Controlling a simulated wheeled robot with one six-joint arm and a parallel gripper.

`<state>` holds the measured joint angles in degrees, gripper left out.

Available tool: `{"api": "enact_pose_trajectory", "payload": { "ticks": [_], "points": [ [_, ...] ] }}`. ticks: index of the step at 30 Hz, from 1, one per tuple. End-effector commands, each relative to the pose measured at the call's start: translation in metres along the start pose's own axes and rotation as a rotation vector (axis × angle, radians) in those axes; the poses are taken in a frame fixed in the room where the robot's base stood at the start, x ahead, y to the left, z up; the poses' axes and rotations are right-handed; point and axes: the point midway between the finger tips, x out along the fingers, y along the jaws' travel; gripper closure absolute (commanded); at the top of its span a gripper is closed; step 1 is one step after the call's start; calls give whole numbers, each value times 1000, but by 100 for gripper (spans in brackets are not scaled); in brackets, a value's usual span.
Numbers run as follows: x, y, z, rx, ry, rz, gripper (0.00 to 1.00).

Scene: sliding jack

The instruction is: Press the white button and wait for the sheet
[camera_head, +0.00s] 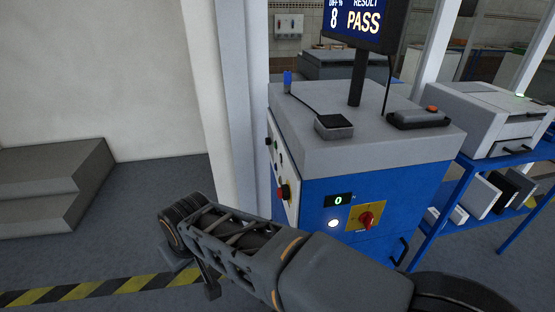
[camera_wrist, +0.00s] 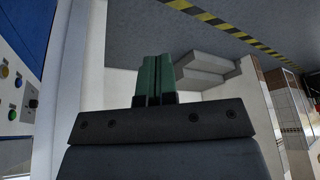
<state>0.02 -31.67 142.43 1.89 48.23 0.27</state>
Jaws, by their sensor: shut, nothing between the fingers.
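A round white lit button (camera_head: 333,223) is on the blue front of the cabinet (camera_head: 320,190), below a small display reading 0 and left of a red rotary switch on a yellow plate. My gripper's green fingers (camera_wrist: 157,78) are closed together and empty in the wrist view. They point toward the floor and pale steps, away from the white button. In the head view my arm reaches left in front of the cabinet, and the fingers cannot be made out. A grey printer-like machine (camera_head: 485,112) stands at right; no sheet is visible at it.
A side panel with coloured buttons and a red knob (camera_head: 283,192) is on the cabinet's left; buttons also show in the wrist view (camera_wrist: 12,100). A screen (camera_head: 365,22) reads PASS. A white post (camera_head: 238,100) and grey steps (camera_head: 50,185) stand left. Floor there is clear.

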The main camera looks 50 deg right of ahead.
Motion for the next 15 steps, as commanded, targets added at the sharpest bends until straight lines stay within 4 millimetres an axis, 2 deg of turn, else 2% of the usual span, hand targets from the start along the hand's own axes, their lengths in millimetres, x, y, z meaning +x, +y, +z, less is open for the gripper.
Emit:
{"api": "enact_pose_trajectory", "payload": {
  "ticks": [2,5,8,9,11,12,14,15],
  "points": [
    [12,-2,-23,53,75,-25,100],
    [27,2,-70,175,234,-65,100],
    [42,22,-131,347,451,-90,100],
    [48,36,-155,428,547,-91,100],
    [54,62,-189,551,696,-81,100],
    [58,83,-208,630,795,-65,100],
    [63,118,-230,751,942,-18,100],
    [66,143,-241,831,1038,16,100]
  ]
}}
